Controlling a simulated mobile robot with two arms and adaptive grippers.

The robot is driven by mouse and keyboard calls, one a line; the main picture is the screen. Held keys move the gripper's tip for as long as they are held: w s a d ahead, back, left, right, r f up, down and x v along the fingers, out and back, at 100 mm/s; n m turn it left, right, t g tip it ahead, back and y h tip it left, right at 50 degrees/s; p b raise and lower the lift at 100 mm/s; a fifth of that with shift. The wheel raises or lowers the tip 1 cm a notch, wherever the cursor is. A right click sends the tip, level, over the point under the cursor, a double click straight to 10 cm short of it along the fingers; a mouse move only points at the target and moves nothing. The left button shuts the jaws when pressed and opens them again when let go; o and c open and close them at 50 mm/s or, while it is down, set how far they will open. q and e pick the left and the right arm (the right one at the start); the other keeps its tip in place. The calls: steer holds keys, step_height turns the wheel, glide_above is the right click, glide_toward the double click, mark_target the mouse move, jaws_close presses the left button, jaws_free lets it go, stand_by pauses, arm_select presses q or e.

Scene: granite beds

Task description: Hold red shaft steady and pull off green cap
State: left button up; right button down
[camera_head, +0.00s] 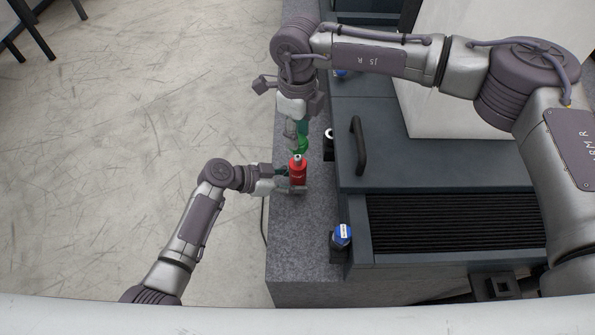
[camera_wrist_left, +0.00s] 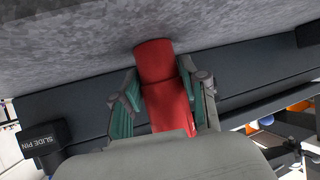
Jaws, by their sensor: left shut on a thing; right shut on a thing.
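The red shaft (camera_head: 299,174) stands over the granite ledge in the head view, with a silver tip showing at its upper end. My left gripper (camera_head: 287,180) is shut on it from the left. In the left wrist view the red shaft (camera_wrist_left: 163,95) runs between the two teal-padded fingers of my left gripper (camera_wrist_left: 160,88). The green cap (camera_head: 301,144) is just beyond the shaft's silver tip in the head view. My right gripper (camera_head: 300,131) is shut on the cap from above. Whether cap and tip still touch is unclear.
The granite ledge (camera_head: 284,235) borders a dark machine with a black handle (camera_head: 358,146) and a ribbed panel (camera_head: 455,221). A blue-topped knob (camera_head: 342,233) stands near the front. A black and white cylindrical fitting (camera_head: 329,143) is close right of the cap. Open floor lies left.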

steer(key=shift+r, duration=0.2)
arm_select(q)
steer(key=o, duration=1.4)
steer(key=shift+c, duration=0.2)
steer(key=shift+a, duration=0.1)
steer(key=v, duration=1.1)
steer(key=shift+a+r, duration=0.15)
steer(key=shift+a, duration=0.2)
steer(key=shift+s, duration=0.15)
